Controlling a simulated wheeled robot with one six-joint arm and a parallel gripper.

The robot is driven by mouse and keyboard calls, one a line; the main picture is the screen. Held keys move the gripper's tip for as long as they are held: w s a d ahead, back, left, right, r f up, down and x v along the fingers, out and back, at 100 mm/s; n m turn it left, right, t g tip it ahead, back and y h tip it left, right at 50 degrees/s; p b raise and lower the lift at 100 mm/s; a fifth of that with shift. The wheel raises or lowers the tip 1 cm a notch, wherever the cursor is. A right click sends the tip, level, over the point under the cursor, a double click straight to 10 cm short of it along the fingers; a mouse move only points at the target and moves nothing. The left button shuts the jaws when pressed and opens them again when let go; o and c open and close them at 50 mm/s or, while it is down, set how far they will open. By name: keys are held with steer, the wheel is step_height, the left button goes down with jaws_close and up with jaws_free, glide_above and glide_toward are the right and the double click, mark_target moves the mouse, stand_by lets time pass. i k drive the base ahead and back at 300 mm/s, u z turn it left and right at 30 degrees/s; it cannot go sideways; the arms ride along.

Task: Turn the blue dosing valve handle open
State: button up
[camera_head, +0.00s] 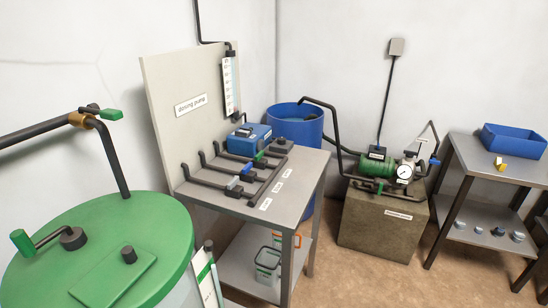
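The dosing manifold (213,180) lies on a grey table under a board labelled "dosing pump". It has several dark parallel pipes with small coloured handles. A small blue handle (246,169) sits on the middle pipe. A pale grey handle (235,184) is on the pipe nearer me and a green handle (260,155) on the farther one. The handles are too small to tell their exact angles. The labels at the table's front edge are too small to read. My gripper is not in view.
A green-lidded tank (150,225) fills the left foreground, with a dark pipe above it. The blue dosing pump (247,138) stands behind the manifold. A blue barrel (296,128) and green pump (377,165) stand farther right.

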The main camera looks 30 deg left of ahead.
mark_target(248, 167)
steer(key=u, duration=0.05)
steer(key=i, duration=0.7)
steer(key=u, duration=1)
steer(key=i, duration=0.7)
steer(key=u, duration=0.65)
